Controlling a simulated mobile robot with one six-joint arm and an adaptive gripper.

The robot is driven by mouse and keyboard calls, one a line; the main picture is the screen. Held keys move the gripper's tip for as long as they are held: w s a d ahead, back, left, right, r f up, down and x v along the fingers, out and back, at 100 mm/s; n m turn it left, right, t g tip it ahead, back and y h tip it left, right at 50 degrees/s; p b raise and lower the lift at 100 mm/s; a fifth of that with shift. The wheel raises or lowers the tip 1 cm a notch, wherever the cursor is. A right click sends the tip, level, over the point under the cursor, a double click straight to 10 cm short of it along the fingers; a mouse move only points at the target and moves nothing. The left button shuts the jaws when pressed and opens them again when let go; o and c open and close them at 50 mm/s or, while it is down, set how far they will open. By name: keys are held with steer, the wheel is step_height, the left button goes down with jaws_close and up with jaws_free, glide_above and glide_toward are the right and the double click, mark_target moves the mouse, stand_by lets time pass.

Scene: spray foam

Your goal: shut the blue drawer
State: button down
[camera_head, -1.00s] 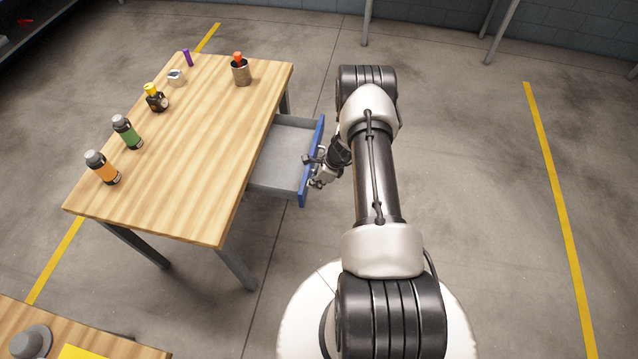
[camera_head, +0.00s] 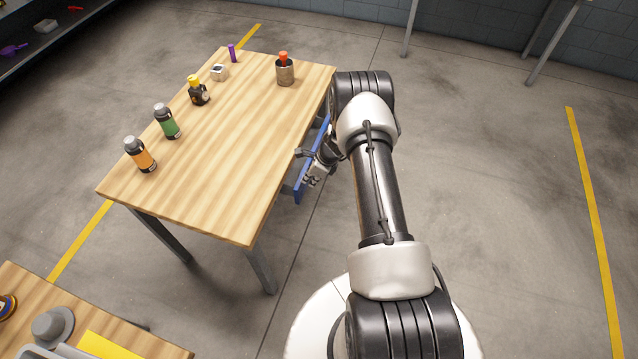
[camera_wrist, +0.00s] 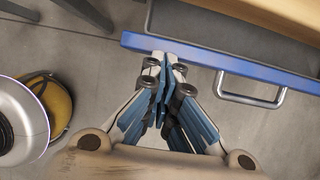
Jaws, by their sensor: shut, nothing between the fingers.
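The blue drawer's front (camera_head: 303,188) is close to the right edge of the wooden table (camera_head: 230,150), partly hidden by my arm. In the wrist view the blue front (camera_wrist: 225,62) runs across the top, with a metal handle (camera_wrist: 250,99) to the right of my fingers. A strip of grey drawer interior (camera_wrist: 195,28) shows between the front and the table edge, so the drawer is partly open. My gripper (camera_head: 312,170) is at the outer side of the front. Its fingers (camera_wrist: 163,62) are shut, empty, and at the blue front; contact is not certain.
An orange bottle (camera_head: 140,155), a green bottle (camera_head: 166,122), a yellow-topped dark bottle (camera_head: 198,91) and a cup with a red item (camera_head: 285,72) stand on the tabletop. Another table (camera_head: 110,338) is at the lower left. The floor at the right is clear.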

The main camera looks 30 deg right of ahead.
steer(key=shift+w+a+f, duration=0.1)
steer(key=shift+w+a, duration=0.5)
steer(key=shift+w, duration=0.05)
